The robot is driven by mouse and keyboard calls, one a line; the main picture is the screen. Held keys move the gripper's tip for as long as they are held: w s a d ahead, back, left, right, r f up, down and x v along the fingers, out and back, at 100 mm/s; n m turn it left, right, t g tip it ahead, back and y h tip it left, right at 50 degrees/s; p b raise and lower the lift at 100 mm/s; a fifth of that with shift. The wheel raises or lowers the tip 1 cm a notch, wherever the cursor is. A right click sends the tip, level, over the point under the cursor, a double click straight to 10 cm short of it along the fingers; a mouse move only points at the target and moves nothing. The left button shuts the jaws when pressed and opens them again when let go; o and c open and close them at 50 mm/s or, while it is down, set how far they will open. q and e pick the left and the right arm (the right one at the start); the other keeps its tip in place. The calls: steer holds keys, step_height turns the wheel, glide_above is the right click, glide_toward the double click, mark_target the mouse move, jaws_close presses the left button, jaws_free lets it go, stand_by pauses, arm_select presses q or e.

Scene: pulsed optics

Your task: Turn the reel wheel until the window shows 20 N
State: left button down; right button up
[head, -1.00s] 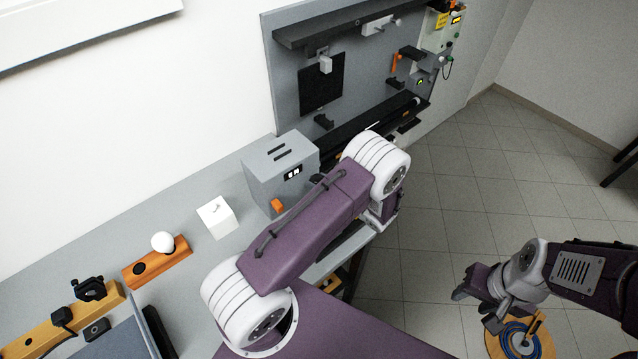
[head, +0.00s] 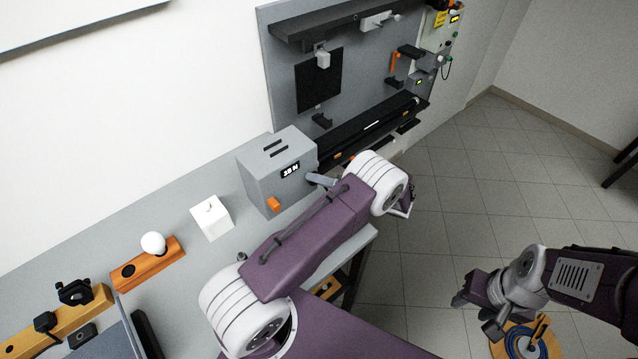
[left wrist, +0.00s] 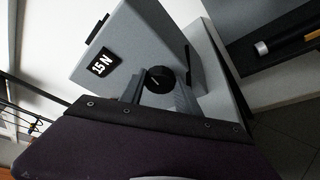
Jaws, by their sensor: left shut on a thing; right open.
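The grey box (head: 268,180) stands on the bench with two dark slots on top and an orange block at its lower front. Its black window (head: 290,170) is too small to read surely in the head view. In the left wrist view the window (left wrist: 103,62) reads 15 N. The black reel wheel (left wrist: 160,77), with a pale mark, is on the box's side. My left gripper (left wrist: 158,92) has its grey fingers on either side of the wheel, shut on it. In the head view the wheel is hidden. My right gripper (head: 474,312) is open and empty, far right over the floor.
A white cube (head: 212,220), a wooden block with a white ball (head: 153,243) and a wooden strip with black parts (head: 60,318) stand along the bench left of the box. A grey panel (head: 283,75) with shelves rises behind it. A round wooden stool (head: 545,345) is below my right gripper.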

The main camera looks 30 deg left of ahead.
arm_select(q)
steer(key=shift+f+m+y+b, duration=0.1)
steer(key=shift+m+y+b, duration=0.3)
steer(key=shift+m+b, duration=0.4)
steer(key=shift+w+m, duration=0.1)
steer(key=shift+m, duration=0.2)
steer(key=c, duration=0.9)
jaws_free()
steer(key=d+b, duration=0.1)
steer(key=d, duration=0.2)
steer(key=d+r+b, duration=0.1)
steer(key=d, duration=0.2)
steer(key=d+b, duration=0.1)
steer(key=d, duration=0.2)
steer(key=shift+r, duration=0.2)
